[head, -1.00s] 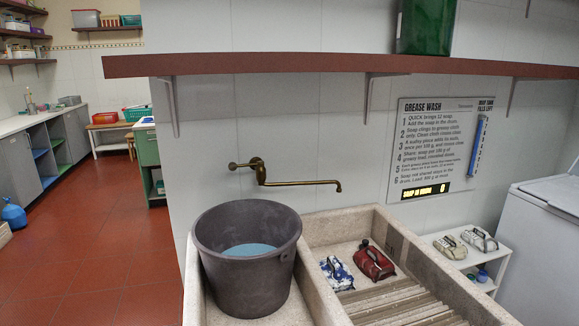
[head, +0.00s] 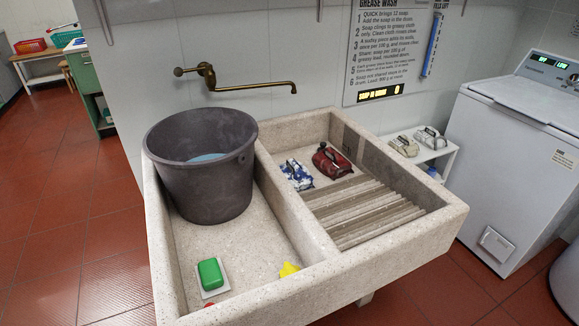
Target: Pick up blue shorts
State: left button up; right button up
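A small blue-and-white patterned folded bundle (head: 297,175) with a dark clip or handle on top lies in the right basin of the stone sink (head: 400,238), at the back left of the ridged washboard (head: 362,212). It is the only blue cloth-like thing I see; I cannot tell for sure that it is the shorts. A dark red bundle (head: 332,162) of similar form lies just to its right. Neither of my grippers is in the head view.
A grey bucket (head: 200,178) with bluish liquid stands in the left basin. A green soap block (head: 211,273) and a yellow thing (head: 289,270) lie nearer. A brass tap (head: 235,84) juts above. Right are a white shelf (head: 444,160) with two pale bundles and a white washing machine (head: 508,150).

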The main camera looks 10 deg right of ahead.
aim_at(297, 172)
jog(key=u, duration=1.05)
jog(key=k+l+u, duration=0.1)
jog(key=l+u, duration=0.3)
jog(key=k+l+u, duration=0.2)
jog(key=l+u, duration=0.25)
jog(key=k+l+u, duration=0.25)
jog(key=l+u, duration=0.15)
jog(key=k+l+u, duration=0.25)
jog(key=u, duration=0.15)
jog(key=k+l+u, duration=0.3)
jog(key=u, duration=0.15)
jog(key=k+l+u, duration=0.1)
jog(key=k+u, duration=0.8)
jog(key=k+l+z, duration=0.15)
jog(key=k+l, duration=0.2)
jog(key=k, duration=0.15)
jog(key=k+l+z, duration=0.1)
jog(key=k+l, duration=0.35)
jog(key=k, duration=0.05)
